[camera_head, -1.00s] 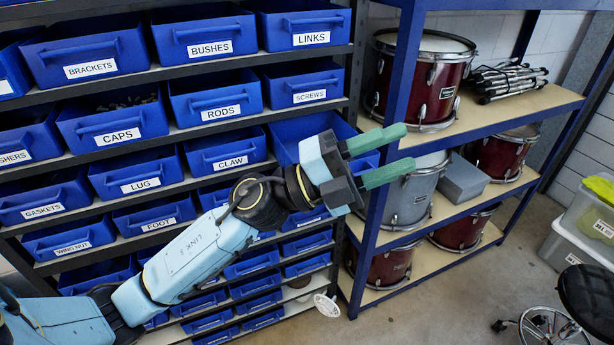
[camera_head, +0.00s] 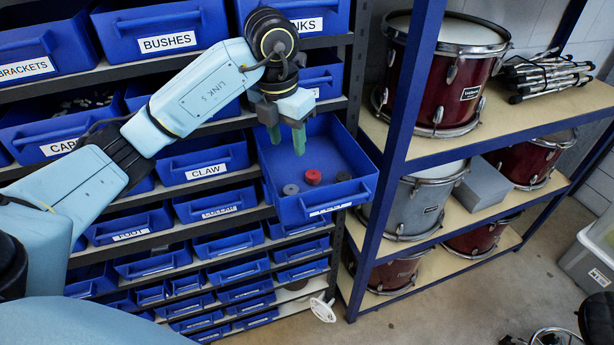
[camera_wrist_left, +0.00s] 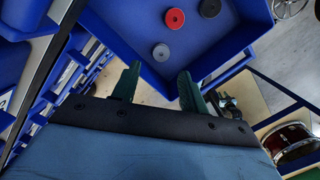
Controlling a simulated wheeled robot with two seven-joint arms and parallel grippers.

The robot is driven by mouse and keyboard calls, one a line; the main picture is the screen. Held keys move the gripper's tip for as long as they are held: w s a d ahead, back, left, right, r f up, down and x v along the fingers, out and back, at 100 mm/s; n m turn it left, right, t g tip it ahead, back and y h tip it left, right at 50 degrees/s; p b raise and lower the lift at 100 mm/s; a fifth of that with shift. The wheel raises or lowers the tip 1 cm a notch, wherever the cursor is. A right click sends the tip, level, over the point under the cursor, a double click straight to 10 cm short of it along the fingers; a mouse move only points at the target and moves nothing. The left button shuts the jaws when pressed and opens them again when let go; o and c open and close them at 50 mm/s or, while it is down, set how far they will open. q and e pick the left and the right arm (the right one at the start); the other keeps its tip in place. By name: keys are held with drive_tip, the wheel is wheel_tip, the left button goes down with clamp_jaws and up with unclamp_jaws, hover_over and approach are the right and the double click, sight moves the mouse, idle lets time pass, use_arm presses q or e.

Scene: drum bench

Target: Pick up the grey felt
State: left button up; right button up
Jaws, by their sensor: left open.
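The grey felt (camera_head: 291,189) is a small round disc with a centre hole, lying in a pulled-out blue bin (camera_head: 352,194). It also shows in the left wrist view (camera_wrist_left: 161,52), just beyond my fingertips. A red felt (camera_head: 313,177) and a dark, near-black felt (camera_head: 343,177) lie beside it, apart from each other. My left gripper (camera_head: 287,143) is open and empty, its green fingers pointing down over the bin's back left part. In the left wrist view my gripper (camera_wrist_left: 159,73) has a clear gap between its fingers. My right gripper is not in view.
Blue labelled bins such as CLAW (camera_head: 208,166) fill the rack around the pulled-out bin. A blue post (camera_head: 400,120) of the drum shelf stands close at its right. A red drum (camera_head: 455,75) sits on that shelf. The bin's floor is otherwise clear.

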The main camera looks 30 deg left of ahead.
sight(291, 190)
use_arm(q)
drive_tip(key=f, duration=0.2)
drive_tip(key=s+f, duration=0.1)
drive_tip(key=f, duration=0.2)
drive_tip(key=shift+s+d+f+p, duration=0.1)
drive_tip(key=shift+s+f+p, duration=0.1)
drive_tip(key=shift+f+p, duration=0.15)
drive_tip(key=shift+f, duration=0.9)
drive_tip(key=f, duration=0.1)
drive_tip(key=f+p, duration=0.1)
drive_tip(key=f, duration=0.1)
drive_tip(key=shift+w+d+f, duration=0.2)
drive_tip(key=shift+w+f, duration=0.15)
drive_tip(key=shift+f+p, duration=0.3)
drive_tip(key=shift+f, duration=0.1)
drive_tip(key=c, duration=0.7)
drive_tip(key=shift+c, duration=0.2)
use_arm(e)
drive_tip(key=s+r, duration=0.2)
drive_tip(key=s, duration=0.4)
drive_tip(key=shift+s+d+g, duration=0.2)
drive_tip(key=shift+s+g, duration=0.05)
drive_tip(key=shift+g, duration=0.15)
